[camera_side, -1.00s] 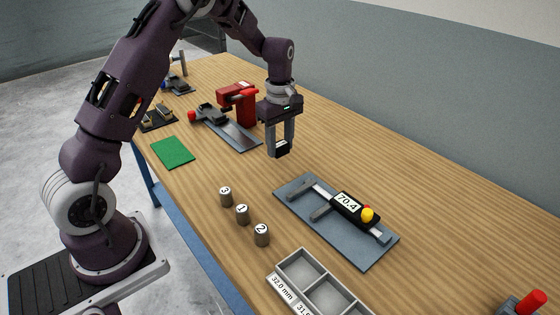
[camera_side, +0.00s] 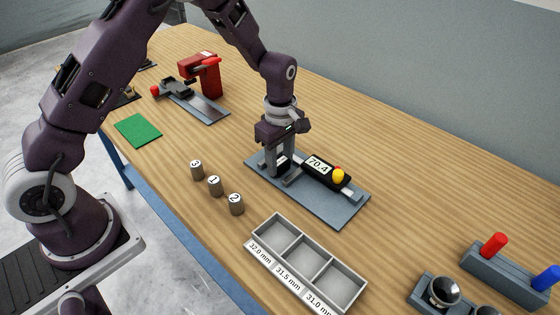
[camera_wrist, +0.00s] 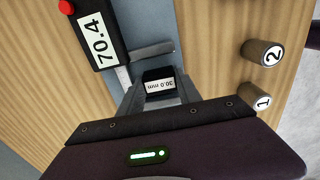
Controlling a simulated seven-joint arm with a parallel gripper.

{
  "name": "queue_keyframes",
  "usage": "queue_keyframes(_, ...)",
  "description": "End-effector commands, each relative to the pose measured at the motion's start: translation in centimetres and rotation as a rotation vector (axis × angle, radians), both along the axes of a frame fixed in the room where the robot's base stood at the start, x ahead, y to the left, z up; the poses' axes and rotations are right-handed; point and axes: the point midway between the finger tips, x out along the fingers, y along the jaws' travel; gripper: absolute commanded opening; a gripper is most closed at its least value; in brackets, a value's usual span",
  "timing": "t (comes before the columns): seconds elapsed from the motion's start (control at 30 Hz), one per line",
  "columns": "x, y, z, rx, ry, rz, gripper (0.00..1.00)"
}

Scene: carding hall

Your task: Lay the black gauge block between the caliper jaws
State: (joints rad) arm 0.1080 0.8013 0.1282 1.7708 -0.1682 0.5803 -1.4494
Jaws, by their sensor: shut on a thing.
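My gripper (camera_side: 280,170) is shut on the black gauge block (camera_side: 283,161), over the left end of the caliper plate (camera_side: 335,208). In the wrist view the block (camera_wrist: 159,76) sits between the fingertips and its white label reads 30.0 mm. The caliper (camera_side: 318,168) has a black display reading 70.4 and a yellow knob. In the wrist view one caliper jaw (camera_wrist: 152,50) lies just beyond the block. The other jaw is hidden by the gripper. I cannot tell whether the block touches the plate or the jaws.
Several numbered weights, such as 2 (camera_side: 236,204), stand left of the caliper. A grey three-compartment tray (camera_side: 262,258), labelled 32.0, 31.5 and 31.0 mm, lies in front. A red device (camera_side: 204,72) and green mat (camera_side: 138,130) are further back. A blue-grey holder (camera_side: 505,275) is at right.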

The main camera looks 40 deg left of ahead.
Motion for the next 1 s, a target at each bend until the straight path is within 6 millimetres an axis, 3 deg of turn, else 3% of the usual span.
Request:
queue_keyframes(0.37, 0.0, 0.0, -0.7, 0.000, -0.001, -0.001, 0.00)
queue_keyframes(0.4, 0.0, 0.0, -0.7, 0.000, -0.001, -0.001, 0.46)
queue_keyframes(0.43, 0.0, 0.0, -0.7, 0.000, -0.001, -0.001, 0.50)
queue_keyframes(0.77, 0.1, 0.0, -0.2, 0.000, -0.002, 0.000, 0.50)
queue_keyframes(0.87, 0.2, 0.0, 1.6, 0.000, -0.006, -0.001, 0.50)
queue_keyframes(1.0, 0.2, 0.0, 5.6, 0.000, -0.008, -0.002, 0.50)
